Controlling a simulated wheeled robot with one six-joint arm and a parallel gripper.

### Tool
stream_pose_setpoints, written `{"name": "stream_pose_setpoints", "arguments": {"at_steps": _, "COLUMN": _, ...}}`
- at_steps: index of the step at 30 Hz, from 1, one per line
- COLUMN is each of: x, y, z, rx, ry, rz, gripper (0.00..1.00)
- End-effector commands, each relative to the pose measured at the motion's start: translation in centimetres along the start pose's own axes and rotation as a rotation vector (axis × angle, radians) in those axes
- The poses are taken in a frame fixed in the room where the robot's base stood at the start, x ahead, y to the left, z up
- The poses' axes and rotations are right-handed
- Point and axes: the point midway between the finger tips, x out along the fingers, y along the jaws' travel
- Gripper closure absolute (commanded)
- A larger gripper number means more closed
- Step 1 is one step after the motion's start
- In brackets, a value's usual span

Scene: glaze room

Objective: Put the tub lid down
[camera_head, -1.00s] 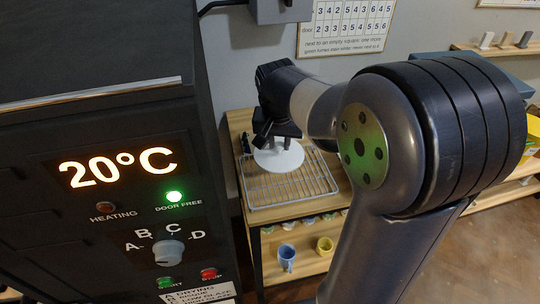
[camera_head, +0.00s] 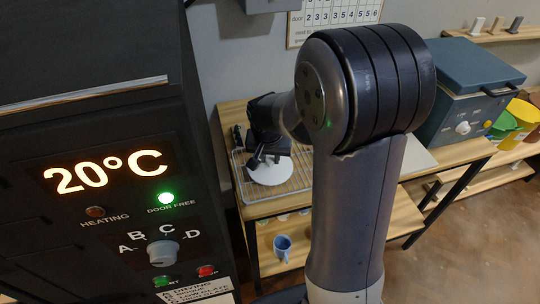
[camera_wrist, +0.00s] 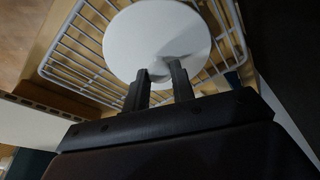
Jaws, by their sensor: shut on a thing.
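The tub lid is a white round disc (camera_head: 270,172) at my gripper, over the wire rack (camera_head: 296,183) on the wooden table. My gripper (camera_head: 262,158) points down at it. In the wrist view the lid (camera_wrist: 135,40) fills the upper middle, and my gripper's two dark fingers (camera_wrist: 159,76) are shut on its small pale knob (camera_wrist: 158,68). The wire rack (camera_wrist: 70,48) shows around and beneath the lid. I cannot tell whether the lid touches the rack.
A dark kiln front (camera_head: 110,190) with a lit 20°C display stands close on the left. A blue mug (camera_head: 283,246) is on the shelf under the table. A blue-grey box (camera_head: 462,85) with a knob and coloured cups (camera_head: 518,118) are at the right.

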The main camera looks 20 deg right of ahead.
Motion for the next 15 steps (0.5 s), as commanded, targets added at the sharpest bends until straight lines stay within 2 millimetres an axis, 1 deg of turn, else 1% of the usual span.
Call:
{"name": "stream_pose_setpoints", "arguments": {"at_steps": 4, "x": 0.03, "y": -0.01, "z": -0.01, "rx": 0.0, "ry": 0.0, "rz": 0.0, "gripper": 0.98}}
{"name": "stream_pose_setpoints", "arguments": {"at_steps": 7, "x": 0.41, "y": -0.01, "z": 0.1, "rx": 0.0, "ry": 0.0, "rz": 0.0, "gripper": 0.98}}
{"name": "stream_pose_setpoints", "arguments": {"at_steps": 8, "x": 0.3, "y": -0.01, "z": 0.07, "rx": 0.0, "ry": 0.0, "rz": 0.0, "gripper": 0.74}}
{"name": "stream_pose_setpoints", "arguments": {"at_steps": 15, "x": 0.23, "y": -0.01, "z": 0.05, "rx": 0.0, "ry": 0.0, "rz": 0.0, "gripper": 0.55}}
